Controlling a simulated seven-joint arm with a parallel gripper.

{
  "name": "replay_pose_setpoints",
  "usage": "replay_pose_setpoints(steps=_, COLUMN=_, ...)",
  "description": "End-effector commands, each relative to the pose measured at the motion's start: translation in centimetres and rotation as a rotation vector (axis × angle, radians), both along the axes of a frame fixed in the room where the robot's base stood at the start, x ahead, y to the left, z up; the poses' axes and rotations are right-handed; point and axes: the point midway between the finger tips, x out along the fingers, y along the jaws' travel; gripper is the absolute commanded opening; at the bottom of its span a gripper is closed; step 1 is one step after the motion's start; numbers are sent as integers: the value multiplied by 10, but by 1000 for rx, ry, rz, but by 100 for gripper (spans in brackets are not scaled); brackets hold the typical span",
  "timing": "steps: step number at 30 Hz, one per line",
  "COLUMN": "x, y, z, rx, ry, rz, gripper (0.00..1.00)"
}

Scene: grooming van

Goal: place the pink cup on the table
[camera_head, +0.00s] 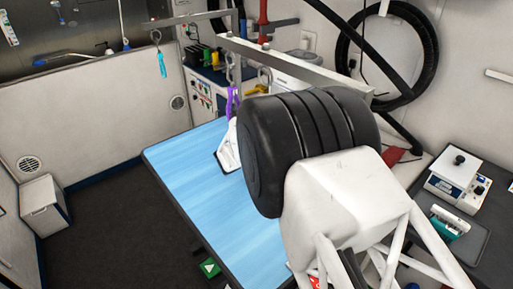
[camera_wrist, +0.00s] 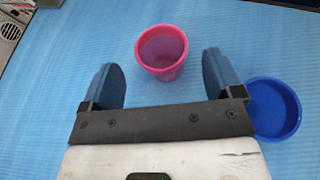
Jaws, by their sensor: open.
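The pink cup (camera_wrist: 161,50) stands upright on the blue table (camera_wrist: 60,160) in the wrist view, and looks empty. My gripper (camera_wrist: 161,70) is open, with one dark finger to each side of the cup and a little nearer the camera. The cup lies just beyond and between the fingertips, and I cannot tell whether either finger touches it. In the head view the blue table (camera_head: 185,180) shows, but my own arm hides the cup and the gripper's fingers.
A blue bowl-like container (camera_wrist: 273,108) stands on the table close to the right finger. In the head view, a metal bar (camera_head: 290,62) with hanging loops crosses above the table. A dark side counter (camera_head: 490,235) with a white device (camera_head: 455,180) is at the right.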

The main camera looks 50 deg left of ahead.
Motion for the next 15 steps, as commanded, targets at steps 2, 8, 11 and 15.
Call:
replay_pose_setpoints(steps=2, x=-11, y=-4, z=5, rx=1, ry=0, rz=2, gripper=86)
replay_pose_setpoints(steps=8, x=-34, y=-13, z=16, rx=2, ry=0, rz=1, gripper=86)
replay_pose_setpoints(steps=11, x=-44, y=-17, z=20, rx=1, ry=0, rz=1, gripper=86)
replay_pose_setpoints(steps=15, x=-54, y=-20, z=24, rx=1, ry=0, rz=1, gripper=86)
